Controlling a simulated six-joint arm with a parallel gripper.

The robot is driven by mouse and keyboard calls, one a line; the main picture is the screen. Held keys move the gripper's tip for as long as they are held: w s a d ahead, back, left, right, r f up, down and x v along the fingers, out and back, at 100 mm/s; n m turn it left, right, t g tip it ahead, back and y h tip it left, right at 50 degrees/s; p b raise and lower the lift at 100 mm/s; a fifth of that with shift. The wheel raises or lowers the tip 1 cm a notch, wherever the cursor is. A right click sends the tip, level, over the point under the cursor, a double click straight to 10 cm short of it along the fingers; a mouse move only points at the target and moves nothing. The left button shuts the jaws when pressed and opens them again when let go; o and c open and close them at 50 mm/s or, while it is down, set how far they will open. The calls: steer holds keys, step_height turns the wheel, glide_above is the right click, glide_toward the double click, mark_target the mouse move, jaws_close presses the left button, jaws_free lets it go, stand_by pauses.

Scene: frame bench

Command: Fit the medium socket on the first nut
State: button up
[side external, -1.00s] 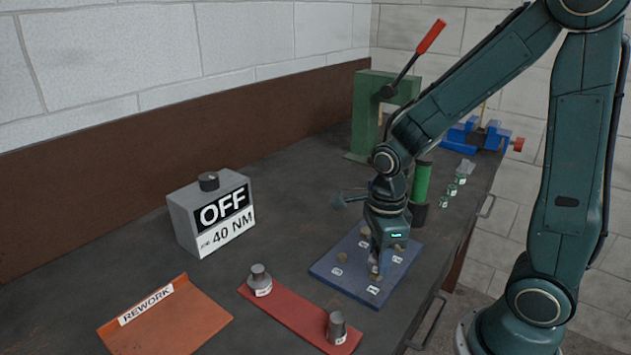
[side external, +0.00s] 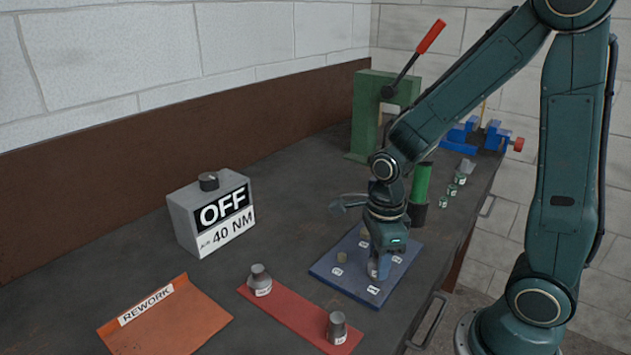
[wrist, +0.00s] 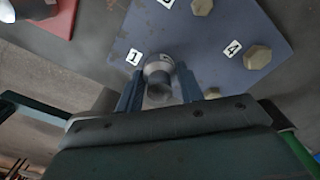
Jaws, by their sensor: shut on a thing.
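My gripper (side external: 381,265) is shut on the medium socket (wrist: 158,73), a grey metal socket with a pale label band. It also shows in the side view (side external: 373,269), low over the near part of the blue plate (side external: 335,283). The socket is beside the label 1 (wrist: 134,57) and covers the spot where the first nut sits. That nut is hidden, and I cannot tell whether the socket is seated on it or just above. Other brass hex nuts, such as the one by label 4 (wrist: 257,56), stand on the plate.
A red strip (side external: 297,311) holds two other sockets, one at its far end (side external: 260,280) and one at its near end (side external: 337,328). A grey OFF / 40 NM box (side external: 212,213), an orange REWORK tray (side external: 165,320) and a green press (side external: 370,115) stand around.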

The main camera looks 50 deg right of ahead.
steer(key=shift+f, duration=0.7)
steer(key=o, duration=1.1)
steer(key=shift+r, duration=0.15)
step_height(320, 180, up, 14)
steer(key=shift+f, duration=0.25)
stand_by(0.6)
